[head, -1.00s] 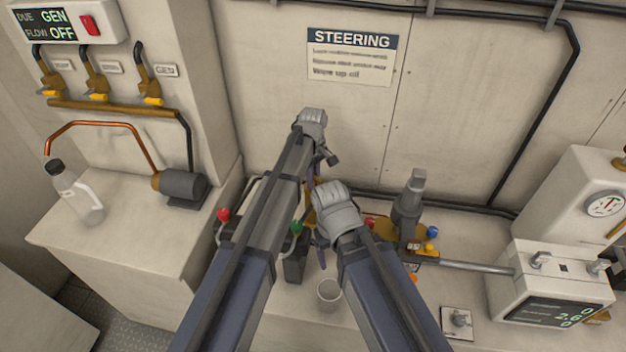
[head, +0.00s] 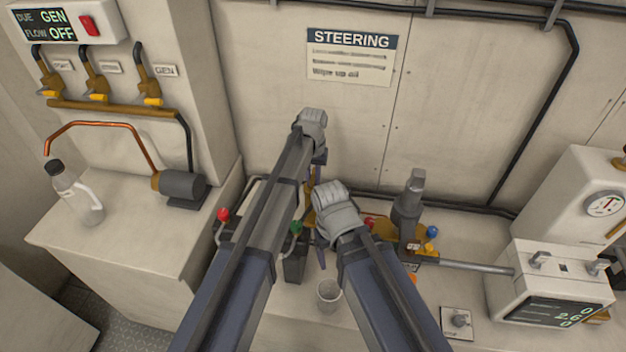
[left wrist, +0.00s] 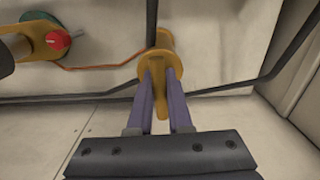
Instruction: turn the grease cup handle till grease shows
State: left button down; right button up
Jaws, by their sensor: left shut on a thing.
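The brass grease cup handle (left wrist: 160,98) is in the middle of the left wrist view, with its flat tab pointing down. My left gripper (left wrist: 160,78) is shut on this tab, one purple finger on each side. A round brass body (left wrist: 158,45) lies just behind the tab. In the head view my left gripper (head: 313,182) reaches down near the back wall, mostly hidden by my arms. My right gripper (head: 320,257) hangs below its grey wrist; its jaws are too hidden to judge. I cannot make out grease.
A red-topped fitting (left wrist: 58,40) joins a copper pipe left in the wrist view. A cup (head: 328,294) stands on the bench below my right gripper. A grey upright cylinder (head: 409,205) and a rod stand to the right. A bottle (head: 77,193) is on the left ledge.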

pick_arm(q)
jog(key=m, duration=0.4)
jog(key=shift+m, duration=0.3)
jog(key=m, duration=1)
jog(key=shift+m, duration=0.4)
jog(key=m, duration=0.4)
jog(key=shift+m, duration=0.3)
jog(key=c, duration=0.8)
grip_release()
jog(key=shift+r, duration=0.1)
